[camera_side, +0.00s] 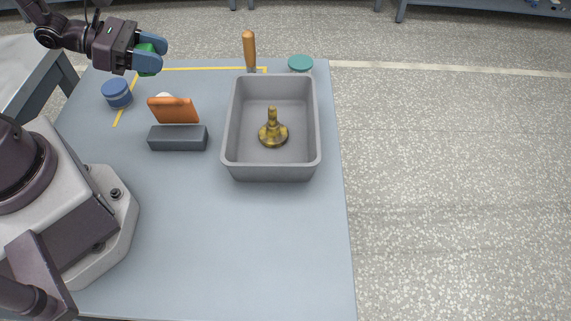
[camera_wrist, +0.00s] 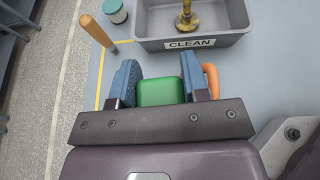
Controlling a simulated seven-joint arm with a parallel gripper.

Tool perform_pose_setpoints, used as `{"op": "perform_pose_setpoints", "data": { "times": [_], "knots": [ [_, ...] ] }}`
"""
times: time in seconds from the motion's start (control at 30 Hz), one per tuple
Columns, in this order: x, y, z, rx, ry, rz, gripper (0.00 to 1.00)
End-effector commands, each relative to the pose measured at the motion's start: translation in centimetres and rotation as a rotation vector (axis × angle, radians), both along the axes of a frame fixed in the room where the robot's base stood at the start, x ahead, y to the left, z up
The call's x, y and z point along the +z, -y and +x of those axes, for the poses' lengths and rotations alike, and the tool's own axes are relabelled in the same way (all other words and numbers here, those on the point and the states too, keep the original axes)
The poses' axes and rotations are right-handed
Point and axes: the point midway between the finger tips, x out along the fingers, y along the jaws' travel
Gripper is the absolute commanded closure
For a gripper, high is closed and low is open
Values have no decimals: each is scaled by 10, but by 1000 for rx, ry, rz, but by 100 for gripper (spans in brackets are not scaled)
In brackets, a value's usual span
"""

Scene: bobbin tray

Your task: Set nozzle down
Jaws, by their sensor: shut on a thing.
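My gripper (camera_side: 149,56) is at the far left in the side view, up above the table. Its blue fingers are shut on a green thing (camera_wrist: 158,91), which shows between the fingertips in the wrist view. Most of the green thing is hidden by the fingers, so I cannot tell its full shape. A brass nozzle-like piece (camera_side: 272,131) with a round flared base stands upright inside the grey bin (camera_side: 229,135), apart from my gripper. Its lower part also shows in the wrist view (camera_wrist: 186,20). The bin's wall bears a CLEAN label (camera_wrist: 190,43).
An orange panel (camera_side: 174,110) stands at a dark grey block (camera_side: 178,138), left of the bin. A blue round container (camera_side: 117,93) is near my gripper. A wooden handle (camera_side: 249,50) and a teal-lidded jar (camera_side: 300,63) stand behind the bin. The front table is clear.

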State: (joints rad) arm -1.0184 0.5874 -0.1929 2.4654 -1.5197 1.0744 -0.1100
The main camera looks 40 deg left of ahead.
Motion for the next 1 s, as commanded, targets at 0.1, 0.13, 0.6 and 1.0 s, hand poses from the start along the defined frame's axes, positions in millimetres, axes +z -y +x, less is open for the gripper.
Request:
{"op": "perform_pose_setpoints", "data": {
  "times": [0.1,0.13,0.6,1.0],
  "knots": [
    [18,0,0,0,3,5,81],
    [22,0,0,-2,4,6,81],
    [31,102,58,-149,-1,-2,81],
    [31,292,51,-361,-2,-1,81]
  ]
}}
